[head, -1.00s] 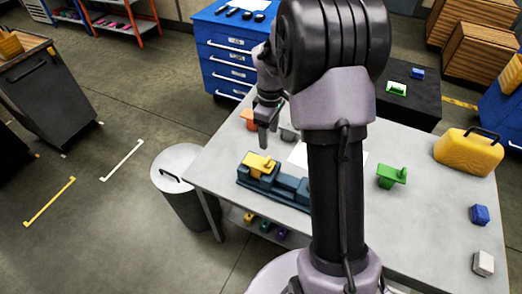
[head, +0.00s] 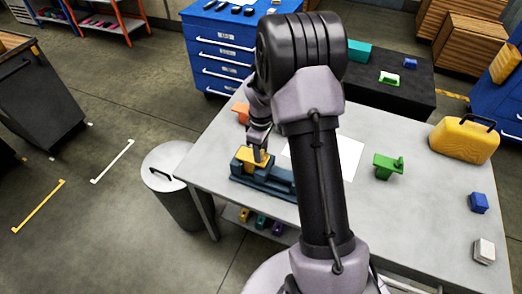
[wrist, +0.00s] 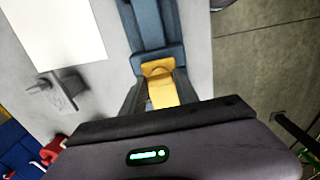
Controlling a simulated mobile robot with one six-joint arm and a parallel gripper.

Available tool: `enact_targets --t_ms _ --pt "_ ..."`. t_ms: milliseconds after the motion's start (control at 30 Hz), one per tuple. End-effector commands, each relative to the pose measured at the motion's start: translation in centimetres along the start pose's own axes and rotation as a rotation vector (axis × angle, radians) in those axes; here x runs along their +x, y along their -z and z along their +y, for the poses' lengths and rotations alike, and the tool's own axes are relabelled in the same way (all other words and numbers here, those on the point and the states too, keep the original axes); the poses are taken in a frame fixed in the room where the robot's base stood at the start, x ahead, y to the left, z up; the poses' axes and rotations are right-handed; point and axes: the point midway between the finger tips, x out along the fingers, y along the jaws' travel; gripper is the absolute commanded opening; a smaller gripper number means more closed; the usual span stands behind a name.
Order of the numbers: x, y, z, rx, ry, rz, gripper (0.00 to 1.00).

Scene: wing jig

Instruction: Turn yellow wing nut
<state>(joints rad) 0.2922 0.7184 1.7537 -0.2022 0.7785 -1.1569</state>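The yellow wing nut (head: 243,155) sits at the left end of the dark blue jig (head: 280,183) on the grey table. In the wrist view the yellow wing nut (wrist: 161,92) lies between my two fingers, with the blue jig (wrist: 155,30) running away behind it. My gripper (head: 258,158) points down at the yellow piece. In the wrist view the fingers of my gripper (wrist: 160,88) stand apart, one on each side of the yellow piece. Whether they touch it is hard to see. My gripper's body hides its near end.
On the table (head: 408,230) are a green part (head: 387,166), an orange part (head: 241,112), a white sheet (head: 345,160), a yellow case (head: 463,141), a blue block (head: 478,202) and a white block (head: 484,250). A grey part (wrist: 55,92) shows beside the jig. A bin (head: 172,190) stands left of the table.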

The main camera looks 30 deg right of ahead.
Motion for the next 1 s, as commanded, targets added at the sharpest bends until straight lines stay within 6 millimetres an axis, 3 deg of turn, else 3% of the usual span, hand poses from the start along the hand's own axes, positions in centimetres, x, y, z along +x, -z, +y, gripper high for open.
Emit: enact_targets --t_ms 33,100,467,1000 --pt "-0.01 0.00 0.01 0.000 0.000 0.000 0.13" --pt "-0.02 0.00 0.01 0.000 0.000 0.000 0.00" --pt "-0.03 0.01 0.02 0.064 -0.001 0.000 0.00" --pt "-0.01 0.02 0.04 0.524 -0.001 0.001 0.00"
